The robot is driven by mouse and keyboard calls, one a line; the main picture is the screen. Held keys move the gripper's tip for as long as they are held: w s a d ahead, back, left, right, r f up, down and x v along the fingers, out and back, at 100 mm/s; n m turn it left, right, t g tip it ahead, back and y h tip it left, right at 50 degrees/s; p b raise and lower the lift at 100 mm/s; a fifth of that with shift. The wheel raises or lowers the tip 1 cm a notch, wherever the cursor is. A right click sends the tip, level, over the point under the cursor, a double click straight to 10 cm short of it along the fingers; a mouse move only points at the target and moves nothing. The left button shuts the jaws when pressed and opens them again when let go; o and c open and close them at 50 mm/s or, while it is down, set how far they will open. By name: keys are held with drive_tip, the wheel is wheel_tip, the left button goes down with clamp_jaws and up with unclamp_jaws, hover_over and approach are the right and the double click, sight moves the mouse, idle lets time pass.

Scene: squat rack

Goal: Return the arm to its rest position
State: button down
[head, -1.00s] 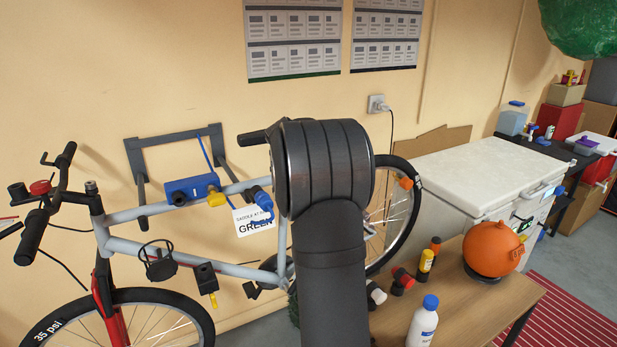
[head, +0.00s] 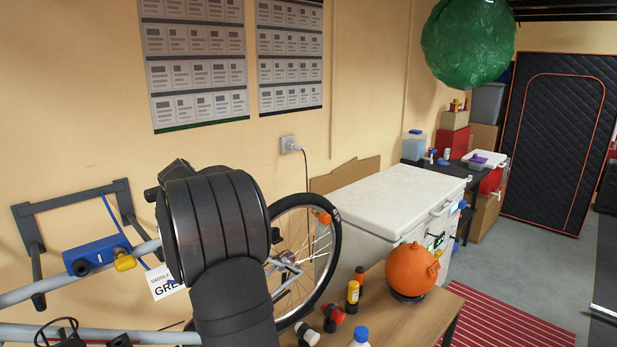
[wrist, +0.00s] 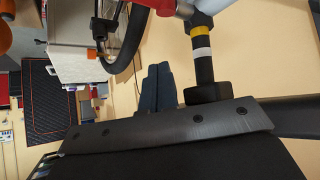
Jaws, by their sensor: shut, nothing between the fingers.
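My gripper (wrist: 158,72) shows in the wrist view, its two dark fingers close together, shut and empty. The fingers point at the bare cream wall, with the bike's black rear tyre (wrist: 124,45) to their left and a black post with yellow and white bands (wrist: 203,55) to their right. In the head view my thick black arm joint (head: 215,225) stands in front of the bike and hides part of its frame and the edge of the rear wheel (head: 335,250). My fingers are hidden in the head view.
A wooden table (head: 385,310) holds an orange ball-like object (head: 411,268) and several small bottles. A white chest freezer (head: 375,200) stands behind it. A blue clamp (head: 95,255) on the wall rack grips the bike. The floor at right is partly clear, with a red striped mat (head: 490,318).

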drive_tip(key=w+d+f, duration=0.3)
drive_tip(key=d+f, duration=0.1)
drive_tip(key=f, duration=0.3)
drive_tip(key=s, duration=0.2)
drive_tip(key=s+a, duration=0.1)
drive_tip(key=shift+s+a+f, duration=0.1)
drive_tip(key=shift+s+a, duration=0.05)
drive_tip(key=shift+s, duration=0.25)
drive_tip(key=shift+w, duration=0.1)
